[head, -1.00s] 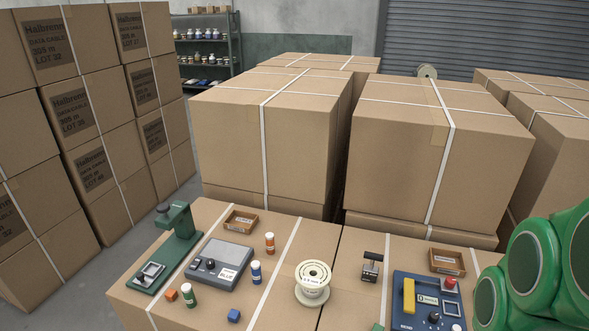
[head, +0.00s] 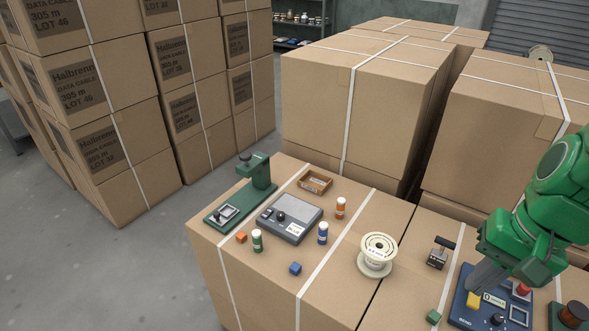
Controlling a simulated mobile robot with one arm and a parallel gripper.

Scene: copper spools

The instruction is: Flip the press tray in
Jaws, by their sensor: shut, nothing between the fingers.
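The green press (head: 259,172) stands at the far left of the carton top, upright on its long green base. Its small square tray (head: 227,214) with a pale rim lies on the front part of that base, out from under the press head. My gripper (head: 476,286) is at the right of the view, pointing down and left over the blue control box, far from the press. Its grey fingers are shut and empty. They hide part of the yellow handle (head: 473,299), and I cannot tell whether they touch it.
A wire spool (head: 377,254) and a small black lever stand (head: 440,252) are between my gripper and the press. Tall cartons (head: 350,110) rise behind.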

